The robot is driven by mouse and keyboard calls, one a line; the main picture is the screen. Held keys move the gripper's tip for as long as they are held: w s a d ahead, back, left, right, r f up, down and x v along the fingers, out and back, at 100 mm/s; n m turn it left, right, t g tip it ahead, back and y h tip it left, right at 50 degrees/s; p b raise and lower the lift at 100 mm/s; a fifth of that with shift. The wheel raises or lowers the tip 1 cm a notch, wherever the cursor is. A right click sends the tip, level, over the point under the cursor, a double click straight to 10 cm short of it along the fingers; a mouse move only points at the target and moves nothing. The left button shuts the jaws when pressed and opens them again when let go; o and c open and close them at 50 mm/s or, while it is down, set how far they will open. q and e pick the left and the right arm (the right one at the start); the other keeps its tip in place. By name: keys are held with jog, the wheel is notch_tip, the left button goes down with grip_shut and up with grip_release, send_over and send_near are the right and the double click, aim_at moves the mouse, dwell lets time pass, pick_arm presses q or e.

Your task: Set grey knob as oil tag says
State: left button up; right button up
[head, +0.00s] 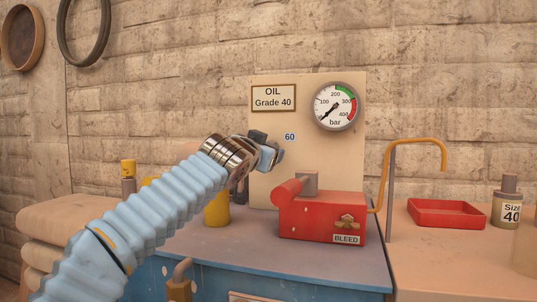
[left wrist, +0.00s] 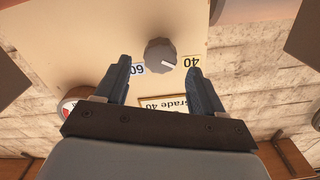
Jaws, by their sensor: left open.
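The oil tag (head: 273,97) on the beige panel reads "OIL Grade 40"; it shows upside down and partly hidden in the left wrist view (left wrist: 178,104). The grey knob (left wrist: 160,54) is on the same panel, between a "60" label (left wrist: 137,69) and a "40" label (left wrist: 191,62). Its white mark points toward the lower right in that view, on the side of the 40. My left gripper (head: 268,152) is open in front of the panel, its fingers apart with the knob beyond and between their tips. In the head view the gripper hides the knob. My right gripper is out of view.
A pressure gauge (head: 336,106) is at the panel's upper right. A red block (head: 322,218) labelled BLEED stands below on the bench. A yellow bent pipe (head: 415,140), a red tray (head: 446,214) and a Size 40 bottle (head: 507,207) are to the right.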

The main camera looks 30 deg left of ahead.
pick_arm(q)
jog(key=b+v, duration=0.1)
jog(key=v, duration=0.8)
jog(key=shift+s, duration=0.3)
